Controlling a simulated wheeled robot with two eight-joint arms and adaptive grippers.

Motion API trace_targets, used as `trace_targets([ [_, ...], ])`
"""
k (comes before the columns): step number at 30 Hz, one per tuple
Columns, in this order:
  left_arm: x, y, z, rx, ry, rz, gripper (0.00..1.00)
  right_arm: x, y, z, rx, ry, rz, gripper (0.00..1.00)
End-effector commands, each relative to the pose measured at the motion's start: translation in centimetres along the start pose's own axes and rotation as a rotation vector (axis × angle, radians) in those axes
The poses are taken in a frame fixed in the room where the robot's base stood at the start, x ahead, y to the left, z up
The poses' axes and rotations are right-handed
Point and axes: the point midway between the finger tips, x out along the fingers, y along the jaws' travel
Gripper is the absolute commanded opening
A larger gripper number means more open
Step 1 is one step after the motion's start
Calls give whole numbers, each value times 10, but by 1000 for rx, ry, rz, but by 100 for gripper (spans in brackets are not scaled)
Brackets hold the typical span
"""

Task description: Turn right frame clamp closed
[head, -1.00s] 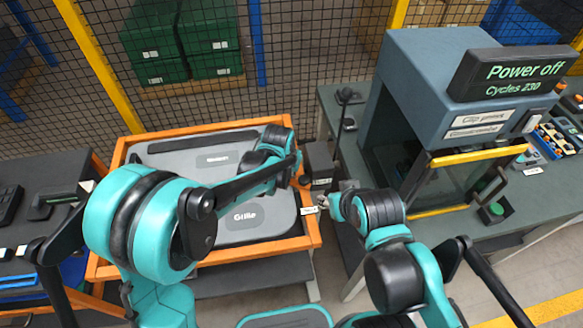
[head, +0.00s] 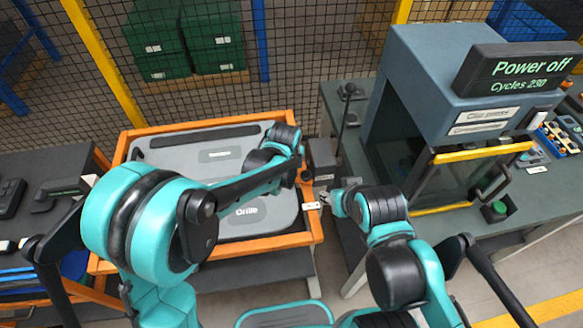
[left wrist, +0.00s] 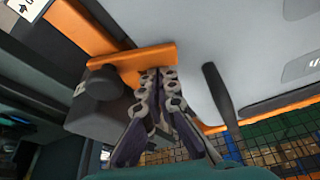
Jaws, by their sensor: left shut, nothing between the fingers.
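The right frame clamp shows in the left wrist view as an orange bar (left wrist: 140,60) beside a black knob (left wrist: 103,82) on a dark grey block (left wrist: 98,115). The block also shows in the head view (head: 322,157) at the right edge of the orange frame. My left gripper (left wrist: 158,75) is shut and empty, its fingertips close to the bar's right end; whether they touch I cannot tell. In the head view my left wrist hides much of the clamp. My right gripper (head: 328,202) is low, right of the frame's edge; its fingers are too small to read.
The orange frame (head: 268,241) holds a grey door panel (head: 250,215). A dark handle (left wrist: 218,92) stands beside my left fingers. To the right, a bench carries a press cabinet (head: 440,70) with a yellow-edged door and a "Power off" display (head: 525,68). Mesh fencing stands behind.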

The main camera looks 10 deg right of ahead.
Motion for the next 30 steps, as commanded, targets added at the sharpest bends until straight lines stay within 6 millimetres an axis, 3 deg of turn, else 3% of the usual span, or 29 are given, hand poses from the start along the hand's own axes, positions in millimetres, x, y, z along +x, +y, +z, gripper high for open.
trace_targets([
  [5,-2,-1,6,-97,0,-34,0,2,0,2,0,0,0,40],
  [30,-7,-3,20,-92,-3,-32,0,5,0,4,0,0,0,40],
])
